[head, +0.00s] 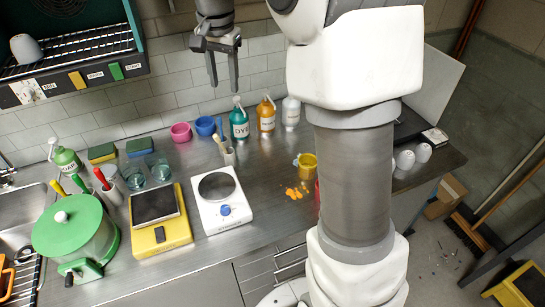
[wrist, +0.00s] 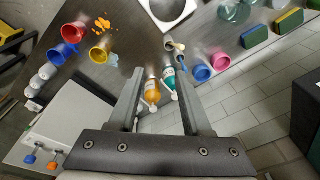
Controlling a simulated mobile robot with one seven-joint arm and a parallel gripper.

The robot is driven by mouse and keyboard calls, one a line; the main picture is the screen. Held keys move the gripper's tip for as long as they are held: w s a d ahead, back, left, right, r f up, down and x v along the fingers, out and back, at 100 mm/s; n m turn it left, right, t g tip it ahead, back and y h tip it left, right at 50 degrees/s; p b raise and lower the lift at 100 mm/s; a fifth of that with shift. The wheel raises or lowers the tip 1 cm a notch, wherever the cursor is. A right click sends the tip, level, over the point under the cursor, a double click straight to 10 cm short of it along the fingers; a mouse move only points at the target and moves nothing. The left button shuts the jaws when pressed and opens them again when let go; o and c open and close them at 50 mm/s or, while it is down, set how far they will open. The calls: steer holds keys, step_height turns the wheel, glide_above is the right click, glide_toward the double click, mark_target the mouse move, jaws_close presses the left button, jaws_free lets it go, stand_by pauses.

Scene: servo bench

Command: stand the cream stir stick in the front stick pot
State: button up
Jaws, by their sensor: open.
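A cream stir stick (head: 218,139) leans out of a small grey pot (head: 229,156) at the back middle of the bench, beside a blue stick (head: 222,125). In the wrist view the cream stick (wrist: 178,46) and its pot (wrist: 169,42) lie beyond my fingertips.
A white hotplate (head: 220,200), yellow scale (head: 160,222) and green lidded vessel (head: 75,236) are nearer the front.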

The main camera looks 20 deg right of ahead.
steer(key=s+r+n+t, duration=0.1)
steer(key=s+r+n, duration=0.1)
steer(key=s, duration=0.5)
steer(key=s+r+n+t, duration=0.1)
steer(key=s+r+n, duration=0.15)
steer(key=s, duration=0.55)
steer(key=s+f+n+t, duration=0.1)
steer(key=s+f+n, duration=0.3)
steer(key=s, duration=0.8)
steer(key=shift+s+d+f+t, duration=0.2)
steer(key=shift+s+t, duration=0.1)
steer(key=shift+t, duration=0.1)
steer(key=shift+f, duration=0.2)
